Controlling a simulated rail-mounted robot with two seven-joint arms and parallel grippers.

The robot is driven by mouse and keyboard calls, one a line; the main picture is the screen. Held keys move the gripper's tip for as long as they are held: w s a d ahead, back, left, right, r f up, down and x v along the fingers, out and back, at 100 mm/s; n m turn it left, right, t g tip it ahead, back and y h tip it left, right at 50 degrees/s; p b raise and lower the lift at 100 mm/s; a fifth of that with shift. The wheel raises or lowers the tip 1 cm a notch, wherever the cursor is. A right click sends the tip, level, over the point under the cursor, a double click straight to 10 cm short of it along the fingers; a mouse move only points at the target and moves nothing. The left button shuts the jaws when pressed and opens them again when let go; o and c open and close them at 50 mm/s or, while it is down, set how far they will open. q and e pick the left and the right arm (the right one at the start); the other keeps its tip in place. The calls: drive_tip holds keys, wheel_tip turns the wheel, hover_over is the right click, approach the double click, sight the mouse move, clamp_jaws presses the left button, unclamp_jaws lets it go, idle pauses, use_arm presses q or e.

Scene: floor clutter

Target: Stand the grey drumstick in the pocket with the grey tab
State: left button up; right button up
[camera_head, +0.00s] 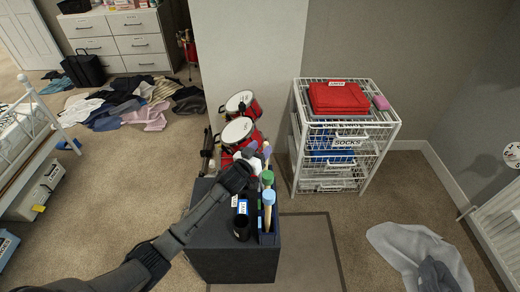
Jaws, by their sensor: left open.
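A dark grey holder (232,266) stands on a mat on the floor, with pockets along its top and right side. A stick with a green end (267,178) and a stick with a blue end (268,198) stand upright at its right side. Behind them a greyish-purple end (266,149) shows beside my left gripper (256,157); I cannot tell whether it is the grey drumstick. The gripper is open over the back of the holder, close to that end. My arm hides part of the holder's top, and the grey tab cannot be made out. My right gripper is out of view.
A red drum kit (240,132) stands just behind the holder. A white wire drawer unit (345,150) with a red folded cloth (338,97) stands to the right. Clothes (130,105) lie at the back left, and a pale cloth (415,252) lies at the front right.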

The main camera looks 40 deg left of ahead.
use_arm(q)
drive_tip(key=shift+s+d, duration=0.1)
drive_tip(key=shift+s, duration=0.45)
drive_tip(key=s+d+p, duration=0.1)
drive_tip(key=s+p, duration=0.1)
drive_tip(key=s, duration=1)
drive_tip(key=shift+s+d, duration=0.3)
drive_tip(key=shift+d, duration=0.1)
